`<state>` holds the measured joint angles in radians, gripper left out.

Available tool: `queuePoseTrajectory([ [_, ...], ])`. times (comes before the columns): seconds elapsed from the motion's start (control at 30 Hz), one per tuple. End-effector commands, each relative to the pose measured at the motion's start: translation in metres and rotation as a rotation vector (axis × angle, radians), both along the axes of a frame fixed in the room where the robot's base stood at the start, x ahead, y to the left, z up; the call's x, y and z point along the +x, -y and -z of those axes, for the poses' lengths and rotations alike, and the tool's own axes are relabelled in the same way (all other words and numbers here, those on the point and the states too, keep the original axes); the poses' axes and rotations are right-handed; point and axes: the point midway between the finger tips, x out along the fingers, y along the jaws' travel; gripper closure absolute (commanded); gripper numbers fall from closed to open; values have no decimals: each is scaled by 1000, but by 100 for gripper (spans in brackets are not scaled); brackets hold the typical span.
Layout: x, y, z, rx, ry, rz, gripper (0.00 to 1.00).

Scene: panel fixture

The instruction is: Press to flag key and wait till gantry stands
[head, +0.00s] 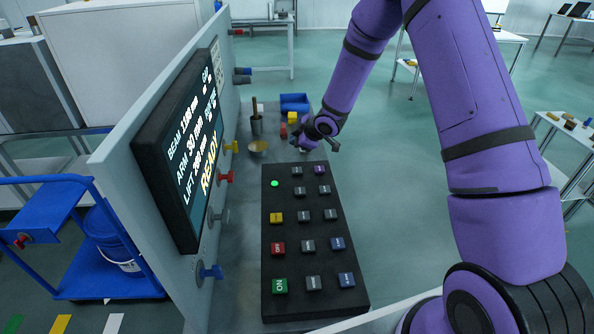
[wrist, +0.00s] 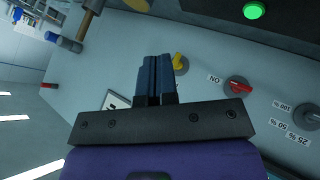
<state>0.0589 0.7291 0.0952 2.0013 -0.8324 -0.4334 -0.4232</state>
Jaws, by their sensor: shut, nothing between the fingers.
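A black key panel (head: 308,240) lies beside the upright grey panel, with rows of grey, blue, yellow, red, green and purple keys. The green key (head: 280,286) reads ON and the red key (head: 278,248) seems to read OFF. The other labels are too small to read, so I cannot tell which is the to flag key. A green lamp (head: 274,183) is lit; it also shows in the wrist view (wrist: 254,10). The display (head: 190,150) shows BEAM, ARM, LIFT values and READY. My gripper (head: 298,146) is shut and empty beyond the panel's far end. Its fingers (wrist: 156,78) touch no key that I can see.
Yellow, red and grey knobs stick out from the upright panel (head: 118,170), such as the red knob (head: 226,178). A blue cart (head: 75,240) is at left.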

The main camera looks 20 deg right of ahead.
Motion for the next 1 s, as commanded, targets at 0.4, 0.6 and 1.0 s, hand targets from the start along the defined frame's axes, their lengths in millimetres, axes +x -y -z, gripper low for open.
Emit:
queuePoseTrajectory([
  [0.4, 0, 0, 47, -1, -2, -1, 100],
  [0.6, 0, 0, 69, 0, -2, 1, 100],
  [1.0, 0, 0, 85, -1, 0, 1, 100],
])
